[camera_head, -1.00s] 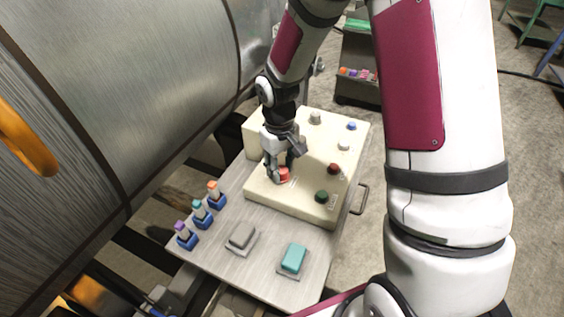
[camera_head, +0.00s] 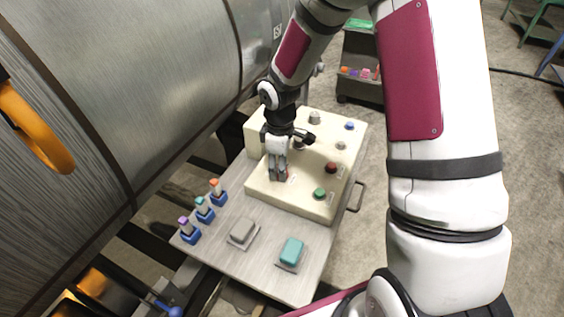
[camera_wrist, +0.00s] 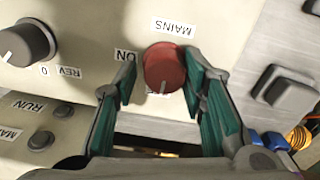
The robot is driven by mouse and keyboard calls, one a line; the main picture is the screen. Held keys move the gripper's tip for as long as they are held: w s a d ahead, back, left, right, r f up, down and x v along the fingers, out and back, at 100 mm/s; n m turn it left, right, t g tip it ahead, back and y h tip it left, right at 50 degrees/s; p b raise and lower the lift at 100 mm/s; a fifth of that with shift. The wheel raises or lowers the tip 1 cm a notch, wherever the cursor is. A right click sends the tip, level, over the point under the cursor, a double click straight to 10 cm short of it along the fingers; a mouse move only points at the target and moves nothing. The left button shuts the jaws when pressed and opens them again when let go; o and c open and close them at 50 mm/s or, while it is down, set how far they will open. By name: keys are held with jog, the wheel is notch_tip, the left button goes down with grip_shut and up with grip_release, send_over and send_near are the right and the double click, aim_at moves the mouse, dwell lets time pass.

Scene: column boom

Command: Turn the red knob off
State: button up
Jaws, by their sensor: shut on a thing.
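The red knob (camera_wrist: 164,68) sits on the cream control panel (camera_wrist: 95,75) between my gripper's two green-padded fingers in the wrist view. Its white pointer mark faces down in that picture. A MAINS label is just above it and an ON label is to its left. My gripper (camera_wrist: 165,97) is shut on the knob. In the head view my gripper (camera_head: 279,177) reaches down onto the front left of the panel and hides most of the knob; only a sliver of red shows.
A dark knob (camera_wrist: 25,44) marked 0 and REV stands left of the red one. A green lamp (camera_head: 319,193) and dark red lamp (camera_head: 331,167) are on the panel. A grey block (camera_head: 242,230), teal block (camera_head: 291,252) and several blue-based pieces stand on the bench.

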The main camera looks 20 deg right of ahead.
jog(key=shift+w+d+r, duration=0.15)
jog(key=shift+w+d, duration=0.2)
jog(key=shift+d, duration=0.2)
jog(key=o, duration=1)
jog(key=shift+d, duration=0.1)
jog(key=shift+s, duration=0.1)
jog(key=shift+a, duration=0.3)
jog(key=r, duration=1.1)
jog(key=shift+d+r, duration=0.25)
jog(key=shift+r, duration=0.15)
jog(key=shift+r, duration=0.1)
